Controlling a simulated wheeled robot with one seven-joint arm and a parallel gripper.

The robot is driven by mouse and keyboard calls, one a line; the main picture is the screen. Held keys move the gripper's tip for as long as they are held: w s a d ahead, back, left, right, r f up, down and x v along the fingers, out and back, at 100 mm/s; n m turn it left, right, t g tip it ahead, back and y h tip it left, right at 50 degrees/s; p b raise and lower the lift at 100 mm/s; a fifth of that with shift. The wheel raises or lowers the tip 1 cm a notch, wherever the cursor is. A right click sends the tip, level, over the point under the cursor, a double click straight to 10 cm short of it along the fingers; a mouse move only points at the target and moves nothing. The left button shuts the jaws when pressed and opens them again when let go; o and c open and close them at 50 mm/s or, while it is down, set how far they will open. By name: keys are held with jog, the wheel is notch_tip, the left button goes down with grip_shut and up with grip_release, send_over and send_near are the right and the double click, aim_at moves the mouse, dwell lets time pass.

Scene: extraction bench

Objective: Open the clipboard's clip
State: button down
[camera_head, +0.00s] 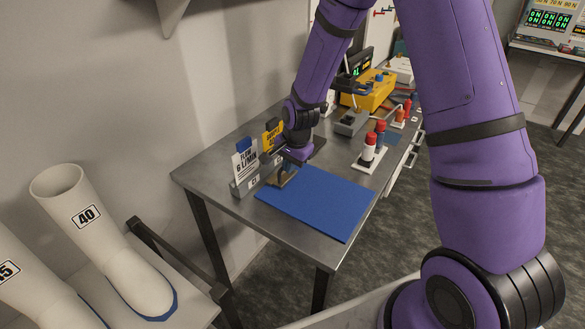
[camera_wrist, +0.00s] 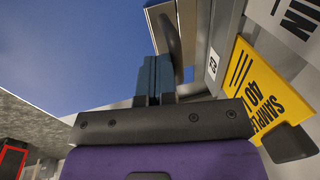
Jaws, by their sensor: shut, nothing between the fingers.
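My gripper (camera_head: 285,175) is low over the bench at the left edge of the blue mat, beside the sign holders. In the wrist view its teal fingers (camera_wrist: 153,80) are pressed together with nothing between them. A dark curved piece (camera_wrist: 164,38) stands right beside the fingertips, with a brownish edge behind it; I cannot tell whether these belong to the clipboard or whether they touch the fingers. The clipboard cannot be clearly made out in the head view, where my wrist and gripper cover that spot.
The blue mat (camera_head: 322,204) lies clear on the metal bench (camera_head: 218,208). A white flow card (camera_head: 245,160) and a yellow sample card (camera_head: 272,136) stand at the left; the yellow one also shows in the wrist view (camera_wrist: 250,90). Red-capped bottles (camera_head: 369,148) stand right, a yellow device (camera_head: 370,95) behind.

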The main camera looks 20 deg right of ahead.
jog(key=shift+w+a+r, duration=0.15)
jog(key=shift+w+a, duration=0.05)
jog(key=shift+w, duration=0.1)
jog(key=shift+w+a+r+g+h, duration=0.25)
jog(key=shift+w+a+g+h, duration=0.15)
jog(key=shift+g, duration=0.2)
jog(key=shift+w+a+r, duration=0.15)
jog(key=shift+w+a, duration=0.55)
jog(key=shift+w, duration=0.35)
jog(key=shift+w+a, duration=0.1)
